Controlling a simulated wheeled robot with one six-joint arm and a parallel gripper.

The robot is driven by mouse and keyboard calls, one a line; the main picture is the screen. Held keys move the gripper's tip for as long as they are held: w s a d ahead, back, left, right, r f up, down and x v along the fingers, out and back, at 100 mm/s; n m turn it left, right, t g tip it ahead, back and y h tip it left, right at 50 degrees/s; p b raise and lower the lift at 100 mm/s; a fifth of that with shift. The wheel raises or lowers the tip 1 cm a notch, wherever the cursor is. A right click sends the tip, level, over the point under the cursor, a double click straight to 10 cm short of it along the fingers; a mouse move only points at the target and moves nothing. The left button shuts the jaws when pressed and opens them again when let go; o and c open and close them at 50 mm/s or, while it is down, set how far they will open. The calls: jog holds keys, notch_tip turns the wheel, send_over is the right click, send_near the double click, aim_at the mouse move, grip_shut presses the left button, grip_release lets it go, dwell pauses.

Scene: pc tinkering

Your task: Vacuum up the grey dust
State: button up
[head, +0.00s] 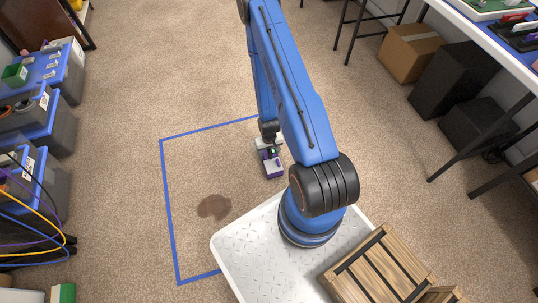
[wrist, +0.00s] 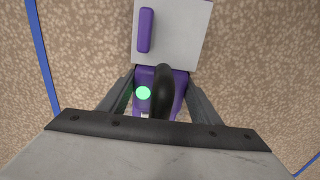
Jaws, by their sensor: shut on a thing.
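A brownish dust patch (head: 213,207) lies on the beige carpet inside the blue tape outline, left of my base. A small white and purple handheld vacuum (head: 272,165) is held low over the carpet, up and to the right of the patch and apart from it. My gripper (head: 268,144) is shut on the vacuum. In the wrist view the vacuum (wrist: 172,35) points away from my gripper (wrist: 158,105), with its black handle between the fingers and a green light glowing. No dust shows in the wrist view.
Blue tape (head: 169,215) marks a square on the carpet. Blue-lidded bins (head: 45,70) and cables stand at the left. A cardboard box (head: 411,52), dark boxes and table legs stand at the right. Carpet around the patch is clear.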

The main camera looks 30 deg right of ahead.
jog(key=shift+f, duration=0.1)
jog(key=shift+w, duration=0.1)
jog(key=shift+w+d+f, duration=0.1)
jog(key=shift+w+d, duration=0.4)
jog(key=shift+w, duration=1.3)
jog(key=shift+w+d+r, duration=0.1)
jog(key=shift+w+d, duration=0.45)
jog(key=shift+w, duration=1.2)
jog(key=shift+w+d+f, duration=0.1)
jog(key=shift+w+d, duration=0.4)
jog(key=shift+w, duration=1.3)
jog(key=shift+s, duration=0.1)
jog(key=shift+s+a+f, duration=0.1)
jog(key=shift+s+a, duration=0.45)
jog(key=shift+s, duration=1.3)
jog(key=shift+s+a, duration=0.5)
jog(key=shift+s, duration=1.3)
jog(key=shift+s+a+f, duration=0.1)
jog(key=shift+s+a, duration=0.45)
jog(key=shift+s, duration=1.3)
jog(key=shift+r, duration=0.2)
